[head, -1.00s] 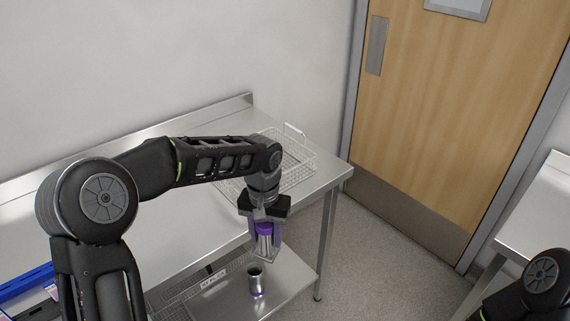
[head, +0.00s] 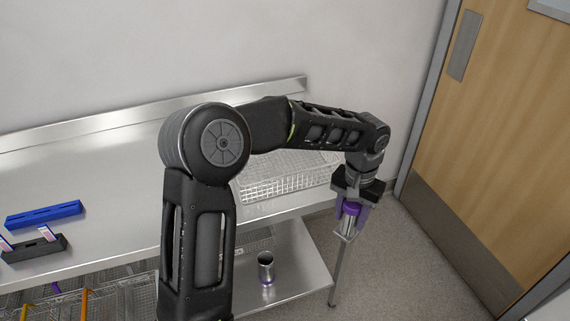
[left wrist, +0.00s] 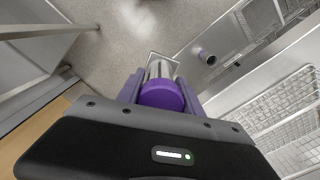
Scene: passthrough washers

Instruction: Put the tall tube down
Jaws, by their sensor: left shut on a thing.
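My left gripper (head: 352,205) is shut on the tall tube (head: 348,222), a metallic cylinder with a purple top. The tube hangs about upright, in the air, near the right front corner of the steel table. In the left wrist view the purple top (left wrist: 161,95) sits between the purple fingers, and a square plate shows at the tube's far end. The floor shows beyond it. A second metallic cylinder (head: 266,264), open at the top with a purple base, stands on the lower shelf (head: 295,285). My right gripper is out of view.
A wire basket (head: 285,178) stands on the table top (head: 110,165), behind my left arm. A blue rack (head: 44,214) and a dark holder (head: 34,248) are at the left. Wire baskets fill the lower left. The shelf is clear around the standing cylinder.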

